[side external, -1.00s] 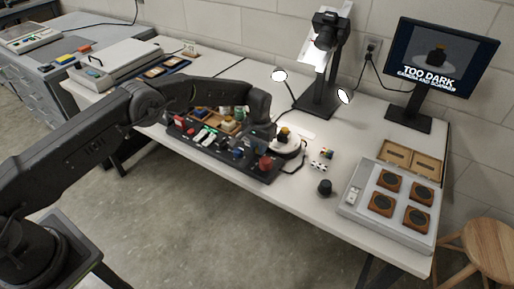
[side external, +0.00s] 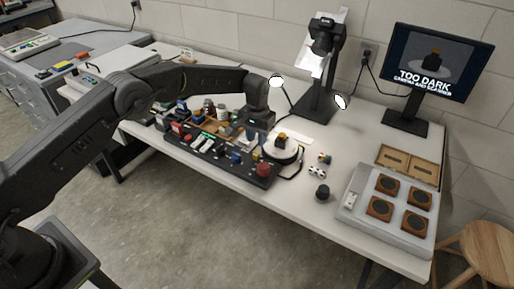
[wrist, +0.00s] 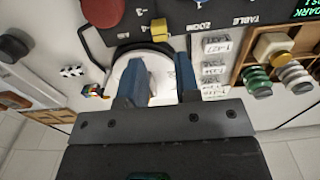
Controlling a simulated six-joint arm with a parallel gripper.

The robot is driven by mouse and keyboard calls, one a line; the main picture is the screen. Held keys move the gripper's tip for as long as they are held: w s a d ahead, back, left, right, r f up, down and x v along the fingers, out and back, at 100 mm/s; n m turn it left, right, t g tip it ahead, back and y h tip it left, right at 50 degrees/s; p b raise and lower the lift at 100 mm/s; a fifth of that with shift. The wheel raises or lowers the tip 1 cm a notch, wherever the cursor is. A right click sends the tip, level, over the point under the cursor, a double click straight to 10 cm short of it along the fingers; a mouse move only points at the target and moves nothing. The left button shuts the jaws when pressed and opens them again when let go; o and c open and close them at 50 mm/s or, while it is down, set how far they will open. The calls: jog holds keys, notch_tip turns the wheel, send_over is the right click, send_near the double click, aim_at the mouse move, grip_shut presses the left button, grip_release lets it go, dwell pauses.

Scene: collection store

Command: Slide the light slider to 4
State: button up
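The dark control panel (side external: 215,152) lies along the front of the table. In the wrist view its edge (wrist: 112,35) shows a yellow block (wrist: 158,28), like a slider cap, beside number marks, including what looks like a 4. The words ZOOM and TABLE are readable; no light label is legible. My gripper (side external: 258,118) is behind the panel's right part, beside the white turntable (side external: 290,157). In the wrist view my gripper (wrist: 160,68) has its two blue fingers apart, with no object seen held between them. The fingers are apart from the yellow block.
The monitor (side external: 438,65) reads TOO DARK. A camera stand (side external: 318,100) with lamps stands behind the turntable. A red knob (side external: 263,169) is at the panel's right end. A wooden tray (wrist: 268,70) of small parts and labelled white blocks (wrist: 215,68) are near my gripper.

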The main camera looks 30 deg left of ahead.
notch_tip(320, 180, up, 8)
jog(key=shift+f, duration=0.15)
dwell(0.4)
notch_tip(320, 180, up, 13)
jog(key=t, duration=0.2)
send_over(257, 153)
jog(key=s+a, duration=0.3)
jog(key=s, duration=0.3)
jog(key=s+a+r, duration=0.3)
jog(key=s+r, duration=0.4)
jog(key=s, duration=0.2)
jog(key=s+a+f+t, duration=0.1)
jog(key=s, duration=1.1)
jog(key=s+a+f+t, duration=0.1)
jog(key=s+a+t, duration=0.1)
jog(key=s, duration=1)
jog(key=shift+s+f+t, duration=0.2)
jog(key=shift+f+t, duration=0.1)
jog(key=shift+f, duration=0.1)
jog(key=shift+o, duration=0.3)
